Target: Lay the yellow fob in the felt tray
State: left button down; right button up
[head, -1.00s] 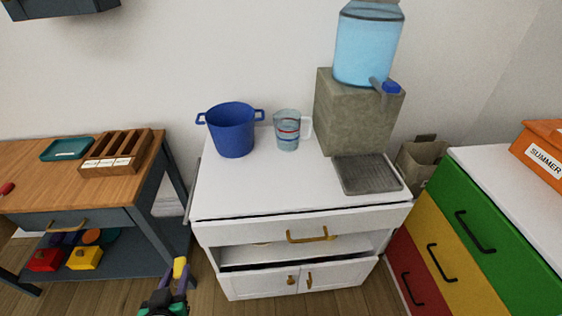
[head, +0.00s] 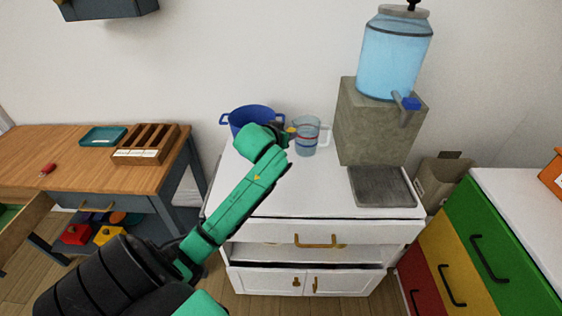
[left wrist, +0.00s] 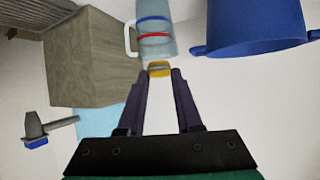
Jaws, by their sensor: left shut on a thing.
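My left gripper (left wrist: 158,78) is shut on the yellow fob (left wrist: 159,68), held between the purple fingertips. In the head view the fob (head: 291,131) shows as a small yellow spot past my green wrist, above the white cabinet and in front of the measuring cup; the fingers are mostly hidden there. A teal tray (head: 103,137), which looks like the felt tray, lies on the wooden table at the left, well away from the gripper. It looks empty. My right gripper is not in view.
A blue pot (head: 238,117) and clear measuring cup (head: 306,137) stand close to the gripper on the white cabinet (head: 300,195). A water dispenser (head: 380,120) stands right of them. A slotted wooden organiser (head: 146,145) sits beside the tray; an open drawer (head: 22,225) juts out below.

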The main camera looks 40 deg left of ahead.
aim_at(285, 178)
pick_arm(q)
jog(key=shift+w+a+r, duration=0.25)
jog(key=shift+r, duration=0.35)
jog(key=shift+w+a+r, duration=0.2)
jog(key=shift+a+r, duration=0.05)
jog(key=shift+r, duration=0.3)
jog(key=shift+a+f, duration=0.1)
notch_tip(285, 178, down, 20)
jog(key=shift+r+b, duration=0.2)
jog(key=shift+b, duration=0.25)
jog(key=c, duration=0.6)
grip_release()
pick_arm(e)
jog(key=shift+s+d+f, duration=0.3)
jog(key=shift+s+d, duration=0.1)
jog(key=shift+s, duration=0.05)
pick_arm(q)
jog(key=shift+r, duration=0.1)
